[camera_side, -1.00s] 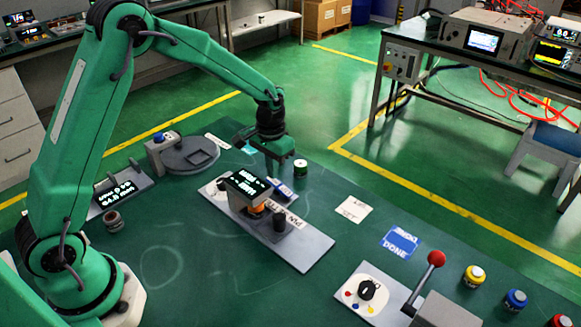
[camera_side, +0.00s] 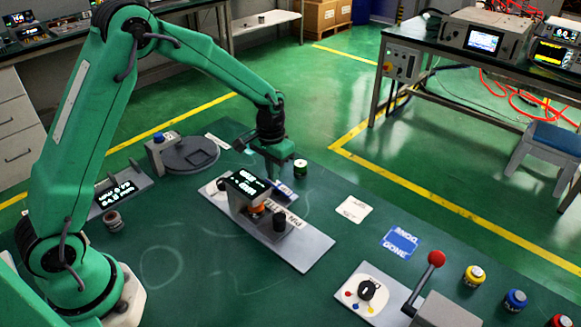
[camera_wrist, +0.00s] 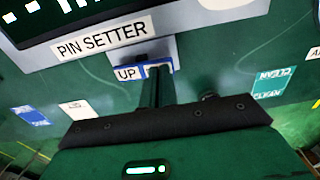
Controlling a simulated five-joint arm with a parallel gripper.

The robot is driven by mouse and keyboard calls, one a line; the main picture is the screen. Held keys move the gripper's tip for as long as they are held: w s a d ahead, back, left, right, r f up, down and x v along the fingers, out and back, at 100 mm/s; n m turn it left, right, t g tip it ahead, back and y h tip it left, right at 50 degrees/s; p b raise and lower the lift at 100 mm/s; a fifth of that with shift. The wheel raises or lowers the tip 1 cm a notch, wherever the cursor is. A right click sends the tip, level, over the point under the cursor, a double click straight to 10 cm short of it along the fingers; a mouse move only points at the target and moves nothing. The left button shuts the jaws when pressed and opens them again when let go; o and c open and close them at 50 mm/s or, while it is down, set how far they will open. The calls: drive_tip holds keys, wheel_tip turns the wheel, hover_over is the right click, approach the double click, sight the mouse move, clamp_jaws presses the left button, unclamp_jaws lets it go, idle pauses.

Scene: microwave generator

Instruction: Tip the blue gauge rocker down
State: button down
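The blue gauge rocker (camera_wrist: 151,68) shows as a blue-rimmed switch beside an "UP" label in the wrist view, under the pin setter panel.
The pin setter (camera_side: 247,186) stands close beside my gripper, with an orange part and a dark knob on its plate. A small green-banded can (camera_side: 300,167) stands just right of my gripper. White and blue cards (camera_side: 401,243) lie on the table to the right.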

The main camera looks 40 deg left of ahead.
drive_tip(key=shift+f, duration=0.35)
idle(0.3)
drive_tip(key=shift+r, duration=3.55)
drive_tip(key=s+r+t, duration=0.2)
drive_tip(key=s+r, duration=0.8)
drive_tip(key=r, duration=0.2)
drive_tip(key=s+r+t, duration=0.2)
drive_tip(key=s+t, duration=0.1)
drive_tip(key=s, duration=1.2)
drive_tip(key=shift+s+a+r+t, duration=0.3)
drive_tip(key=shift+a+r, duration=0.05)
